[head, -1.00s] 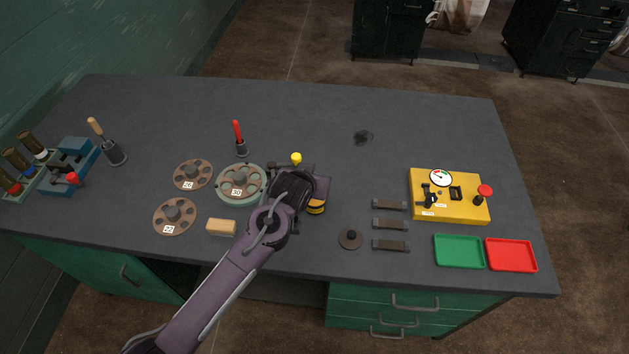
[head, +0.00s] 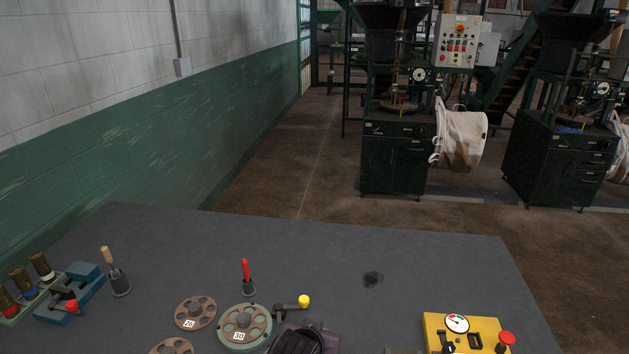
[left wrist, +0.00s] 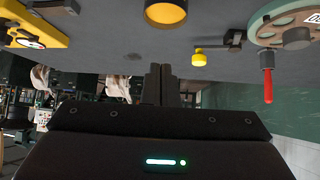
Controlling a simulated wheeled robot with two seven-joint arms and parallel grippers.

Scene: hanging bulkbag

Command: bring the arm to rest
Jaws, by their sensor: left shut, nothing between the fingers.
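My left arm's dark wrist part (head: 303,340) shows at the bottom edge of the head view, over the near part of the grey workbench (head: 330,245). The rest of that arm is cut off by the frame. In the left wrist view, my left gripper (left wrist: 160,70) has its two dark fingers together, with nothing between them. My right arm and gripper are in neither view.
Beside my wrist are a green disc marked 30 (head: 243,327), a yellow-knobbed fixture (head: 303,301) and a red-handled tool (head: 245,272). A yellow gauge box (head: 435,327) sits right. The bench's back middle is mostly clear. A white bulk bag (head: 463,139) hangs beyond.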

